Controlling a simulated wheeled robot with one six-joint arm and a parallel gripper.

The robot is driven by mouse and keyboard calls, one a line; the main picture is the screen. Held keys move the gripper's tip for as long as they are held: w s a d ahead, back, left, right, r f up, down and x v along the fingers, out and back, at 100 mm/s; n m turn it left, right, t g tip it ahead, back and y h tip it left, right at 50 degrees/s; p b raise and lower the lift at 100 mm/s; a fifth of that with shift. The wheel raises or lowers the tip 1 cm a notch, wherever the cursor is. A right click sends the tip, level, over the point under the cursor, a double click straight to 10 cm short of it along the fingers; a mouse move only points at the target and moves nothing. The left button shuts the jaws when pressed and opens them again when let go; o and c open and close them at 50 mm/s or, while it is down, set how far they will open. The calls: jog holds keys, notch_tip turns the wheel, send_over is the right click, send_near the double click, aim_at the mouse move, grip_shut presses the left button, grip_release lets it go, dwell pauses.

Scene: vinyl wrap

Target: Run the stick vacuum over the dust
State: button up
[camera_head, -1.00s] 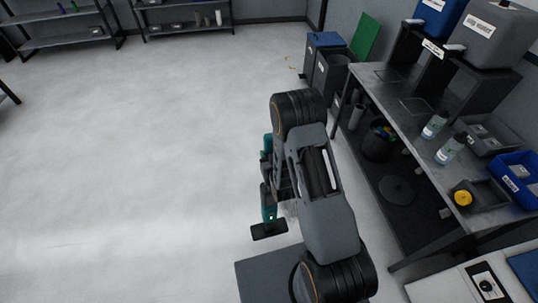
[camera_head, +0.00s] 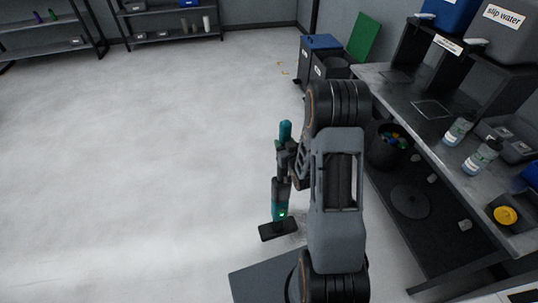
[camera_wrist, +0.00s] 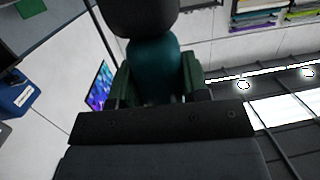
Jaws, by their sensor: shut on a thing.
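The stick vacuum is teal and dark grey, with a teal upper end (camera_head: 285,131) and a flat black floor head (camera_head: 277,230). It stands nearly upright beside my arm, its head at the floor. My gripper (camera_head: 284,165) is shut on the vacuum's upper part. In the wrist view the green-dark fingers (camera_wrist: 157,85) close on either side of the teal body (camera_wrist: 153,62). A faint grey speckled patch, likely the dust (camera_head: 299,227), shows on the floor just right of the head, partly hidden by my arm.
A long workbench (camera_head: 437,124) with bottles and trays runs along the right, a black bin (camera_head: 388,146) under it. Bins (camera_head: 320,58) and a green panel (camera_head: 362,38) stand at the back. The left floor is open.

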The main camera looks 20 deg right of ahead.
jog(key=shift+s+d+f+m+h+b, duration=0.65)
jog(key=shift+s+d+f+b, duration=5.75)
jog(key=shift+b, duration=4.1)
jog(key=w+d+r+p, duration=0.1)
jog(key=w+d, duration=0.2)
jog(key=w, duration=1.2)
jog(key=w+d+r+p, duration=0.1)
jog(key=w+d, duration=0.1)
jog(key=w, duration=1.4)
jog(key=shift+d+r, duration=0.4)
jog(key=shift+w, duration=0.1)
